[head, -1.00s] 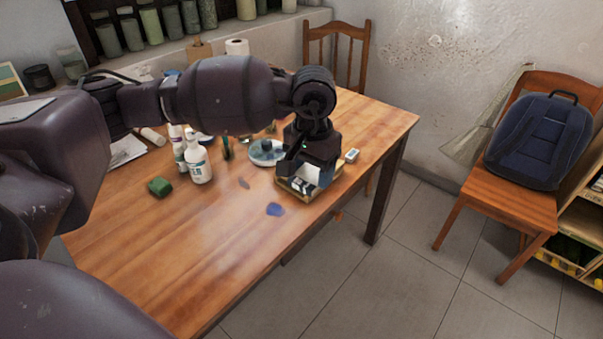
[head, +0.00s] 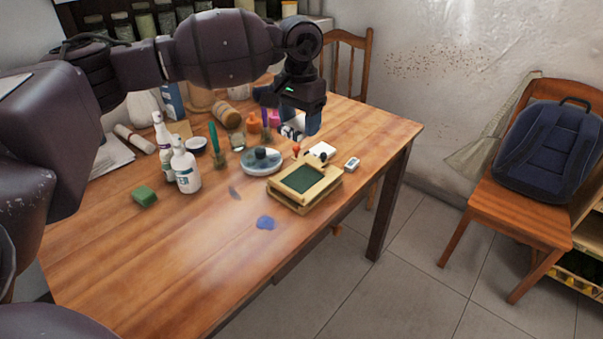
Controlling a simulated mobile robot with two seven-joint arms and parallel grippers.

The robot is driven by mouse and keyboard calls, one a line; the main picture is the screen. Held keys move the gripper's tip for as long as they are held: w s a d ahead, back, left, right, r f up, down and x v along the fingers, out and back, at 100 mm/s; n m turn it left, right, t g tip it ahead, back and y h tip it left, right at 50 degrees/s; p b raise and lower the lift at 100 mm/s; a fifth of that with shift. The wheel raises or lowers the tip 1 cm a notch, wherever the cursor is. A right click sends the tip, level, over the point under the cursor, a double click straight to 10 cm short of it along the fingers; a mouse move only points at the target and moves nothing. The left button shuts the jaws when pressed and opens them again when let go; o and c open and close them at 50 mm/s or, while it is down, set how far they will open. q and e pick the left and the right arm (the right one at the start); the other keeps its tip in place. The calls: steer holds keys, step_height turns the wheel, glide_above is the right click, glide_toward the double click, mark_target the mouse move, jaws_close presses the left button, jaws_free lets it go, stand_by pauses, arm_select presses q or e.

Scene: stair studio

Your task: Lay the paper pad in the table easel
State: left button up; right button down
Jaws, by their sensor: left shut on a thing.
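The table easel (head: 330,187) is a low wooden frame with a green inner face. It lies near the table's right edge, and its bed looks empty. My left gripper (head: 293,124) is behind and above the easel, clear of it. It is shut on a small white and blue thing (head: 313,122) that appears to be the paper pad. The fingers and hand hide much of it, so its shape is hard to tell. My right gripper is not in view.
A round grey dish (head: 263,162) stands left of the easel, with white bottles (head: 186,172) farther left. A white item (head: 320,152) and a small white box (head: 352,164) lie behind the easel. A blue patch (head: 265,222) is in front.

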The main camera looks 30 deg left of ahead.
arm_select(q)
glide_above(300, 180)
step_height(300, 180, down, 7)
steer(key=shift+f+b, duration=0.1)
steer(key=shift+b, duration=0.35)
steer(key=shift+f, duration=0.55)
step_height(300, 180, down, 5)
steer(key=shift+r+b, duration=0.1)
steer(key=shift+b, duration=0.45)
steer(key=shift+f, duration=0.35)
steer(key=shift+r, duration=0.1)
steer(key=shift+f, duration=0.25)
steer(key=o, duration=1)
steer(key=shift+r, duration=0.1)
step_height(300, 180, up, 12)
steer(key=shift+r+p, duration=0.15)
steer(key=shift+p, duration=0.9)
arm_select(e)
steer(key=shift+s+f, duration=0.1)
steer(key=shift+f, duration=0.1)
